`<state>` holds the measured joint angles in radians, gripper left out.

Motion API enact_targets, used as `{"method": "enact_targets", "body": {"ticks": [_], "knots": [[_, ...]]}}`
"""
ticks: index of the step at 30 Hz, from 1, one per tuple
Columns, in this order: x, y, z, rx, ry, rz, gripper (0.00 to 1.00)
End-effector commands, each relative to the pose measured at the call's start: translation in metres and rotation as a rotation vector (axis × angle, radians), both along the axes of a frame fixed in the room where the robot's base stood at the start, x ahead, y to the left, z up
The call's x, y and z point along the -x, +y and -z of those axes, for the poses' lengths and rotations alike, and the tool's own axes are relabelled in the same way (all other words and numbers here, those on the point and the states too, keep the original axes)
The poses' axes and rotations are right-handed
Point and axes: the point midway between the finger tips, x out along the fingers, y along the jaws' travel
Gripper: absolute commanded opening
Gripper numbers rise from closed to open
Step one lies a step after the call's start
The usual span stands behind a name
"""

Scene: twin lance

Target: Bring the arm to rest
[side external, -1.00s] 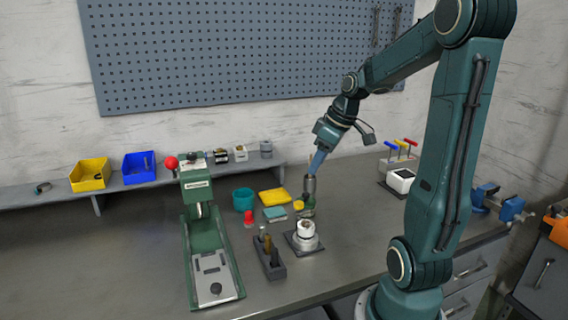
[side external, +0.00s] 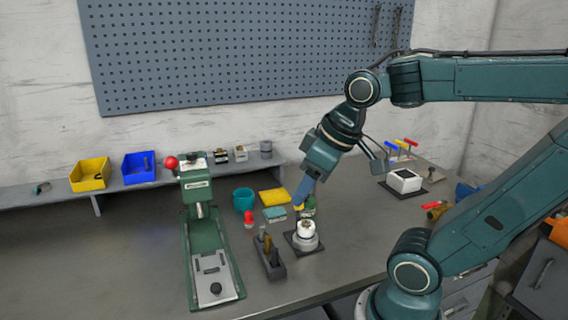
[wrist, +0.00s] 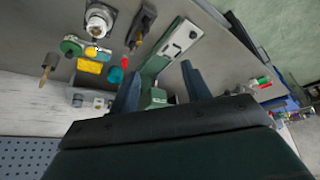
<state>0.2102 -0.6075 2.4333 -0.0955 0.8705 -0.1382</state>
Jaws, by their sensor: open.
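My gripper (side external: 303,192) points down in the side external view, close above and behind the white round part on its dark square base (side external: 306,236). A small green item (side external: 309,206) shows partly behind my fingers. In the wrist view my gripper (wrist: 160,82) has its two blue fingers spread wide apart with nothing between them. The white round part (wrist: 98,20) shows at the top left there, apart from the fingers. My forearm is nearly level and my upper arm leans to the right.
A green press (side external: 205,240) with a red knob stands to the left. A black tool holder (side external: 268,256), teal cup (side external: 243,199) and yellow block (side external: 274,196) are near my gripper. Yellow (side external: 90,175) and blue (side external: 139,167) bins sit on the back shelf. A white box (side external: 404,181) stands right.

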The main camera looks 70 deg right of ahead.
Motion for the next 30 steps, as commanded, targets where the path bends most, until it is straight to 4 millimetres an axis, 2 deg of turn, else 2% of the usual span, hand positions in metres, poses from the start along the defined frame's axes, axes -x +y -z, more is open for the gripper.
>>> {"method": "enact_targets", "body": {"ticks": [3,10,30], "knots": [[0.013,0.014,0.0,-0.011,-0.022,-0.005,0.48],[0.028,0.025,0.002,-0.032,-0.044,0.002,0.48],[0.03,0.026,0.002,-0.036,-0.046,0.006,0.48]]}}
